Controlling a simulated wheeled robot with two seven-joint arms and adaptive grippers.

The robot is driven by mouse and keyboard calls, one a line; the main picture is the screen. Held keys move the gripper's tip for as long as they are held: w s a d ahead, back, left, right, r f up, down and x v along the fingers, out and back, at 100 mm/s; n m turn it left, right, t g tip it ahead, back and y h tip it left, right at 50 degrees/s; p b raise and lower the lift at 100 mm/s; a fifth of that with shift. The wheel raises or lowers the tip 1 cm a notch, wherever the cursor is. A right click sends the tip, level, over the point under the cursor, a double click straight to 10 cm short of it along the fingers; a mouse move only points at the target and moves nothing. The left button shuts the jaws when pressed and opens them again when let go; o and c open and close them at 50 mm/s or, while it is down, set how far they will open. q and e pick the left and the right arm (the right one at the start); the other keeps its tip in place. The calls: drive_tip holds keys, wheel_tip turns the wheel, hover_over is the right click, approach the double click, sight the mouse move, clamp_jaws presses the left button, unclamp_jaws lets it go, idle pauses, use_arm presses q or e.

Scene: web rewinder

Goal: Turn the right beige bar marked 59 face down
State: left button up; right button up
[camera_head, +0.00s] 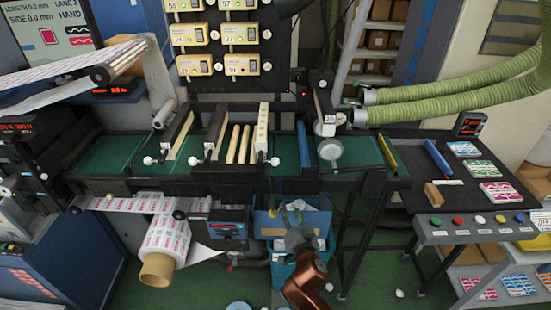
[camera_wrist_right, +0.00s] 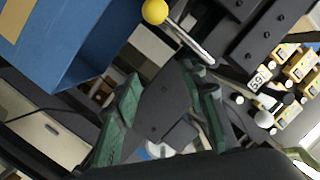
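A beige bar with a dark side (camera_head: 324,103) stands at the right part of the green-topped rail. A label reading 59 (camera_wrist_right: 258,79) shows at the right of the right wrist view, beside white knobs and beige blocks. My right gripper (camera_head: 296,212) is low in front of the rail, over the blue bin and apart from the bar. Its two green-padded fingers (camera_wrist_right: 165,105) are spread with nothing between them. My left gripper is not in view.
A blue bin (camera_head: 318,222) is below the rail. A yellow ball knob (camera_wrist_right: 154,11) on a metal rod is close to my right fingers. Other beige bars (camera_head: 261,130) stand left on the rail. Green hoses (camera_head: 450,95) run in from the right. A black side table (camera_head: 405,175) holds cards.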

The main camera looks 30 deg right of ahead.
sight(276, 165)
drive_tip(key=w+a+r+m+t, duration=0.1)
drive_tip(key=a+r+m+t, duration=0.1)
drive_tip(key=r, duration=0.6)
drive_tip(key=a+r+m+t, duration=0.1)
drive_tip(key=a+r+t, duration=0.15)
drive_tip(key=r, duration=0.55)
drive_tip(key=x, duration=0.2)
drive_tip(key=p+x, duration=0.1)
drive_tip(key=x, duration=0.1)
drive_tip(key=p+x, duration=0.1)
drive_tip(key=x, duration=0.1)
drive_tip(key=shift+d+r, duration=0.3)
drive_tip(key=shift+d, duration=0.15)
drive_tip(key=shift+w+d+r, duration=0.15)
drive_tip(key=shift+w, duration=0.65)
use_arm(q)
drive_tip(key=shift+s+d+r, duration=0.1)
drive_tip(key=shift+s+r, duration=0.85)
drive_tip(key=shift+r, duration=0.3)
use_arm(e)
drive_tip(key=shift+d, duration=0.1)
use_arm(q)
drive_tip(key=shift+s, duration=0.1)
use_arm(e)
drive_tip(key=shift+c, duration=0.2)
drive_tip(key=shift+c, duration=0.8)
clamp_jaws()
